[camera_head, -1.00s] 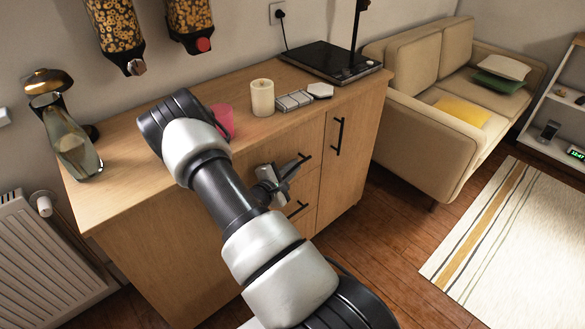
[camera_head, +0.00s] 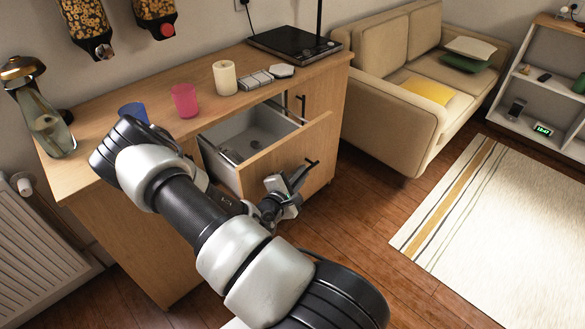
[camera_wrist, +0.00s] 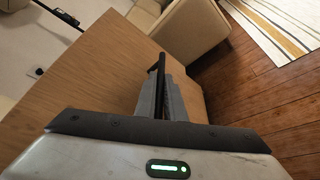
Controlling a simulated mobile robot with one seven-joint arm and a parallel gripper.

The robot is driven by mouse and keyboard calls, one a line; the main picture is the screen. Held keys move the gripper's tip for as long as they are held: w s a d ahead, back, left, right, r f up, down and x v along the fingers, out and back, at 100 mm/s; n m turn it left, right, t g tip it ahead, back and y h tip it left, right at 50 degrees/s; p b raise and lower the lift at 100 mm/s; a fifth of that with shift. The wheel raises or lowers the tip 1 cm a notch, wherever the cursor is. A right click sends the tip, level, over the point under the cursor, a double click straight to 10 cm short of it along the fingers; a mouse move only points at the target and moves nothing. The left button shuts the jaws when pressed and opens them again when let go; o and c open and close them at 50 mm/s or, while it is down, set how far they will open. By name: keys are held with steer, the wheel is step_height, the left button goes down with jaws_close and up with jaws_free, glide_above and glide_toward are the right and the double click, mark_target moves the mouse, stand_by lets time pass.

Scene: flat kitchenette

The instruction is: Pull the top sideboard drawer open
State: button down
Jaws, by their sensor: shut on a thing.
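The top sideboard drawer (camera_head: 289,154) stands pulled well out of the sideboard (camera_head: 92,150), and its grey interior (camera_head: 246,133) shows from above. A small round item seems to lie inside, too small to name. The dark bar drawer handle (camera_head: 312,164) is on the drawer front. My gripper (camera_head: 284,186) is in front of the drawer front, shut on the handle. In the wrist view the fingers (camera_wrist: 163,100) close around the dark bar handle (camera_wrist: 160,66), with the wooden drawer front beside them. My arm hides part of the sideboard's front.
A sofa (camera_head: 392,115) stands to the right. Wooden floor (camera_head: 365,230) in front is clear.

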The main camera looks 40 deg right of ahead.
steer(key=shift+s+d, duration=0.15)
steer(key=shift+s, duration=1.8)
steer(key=c, duration=1.8)
jaws_free()
steer(key=shift+c, duration=0.2)
steer(key=p+v, duration=0.2)
steer(key=v, duration=1.5)
steer(key=shift+s, duration=0.25)
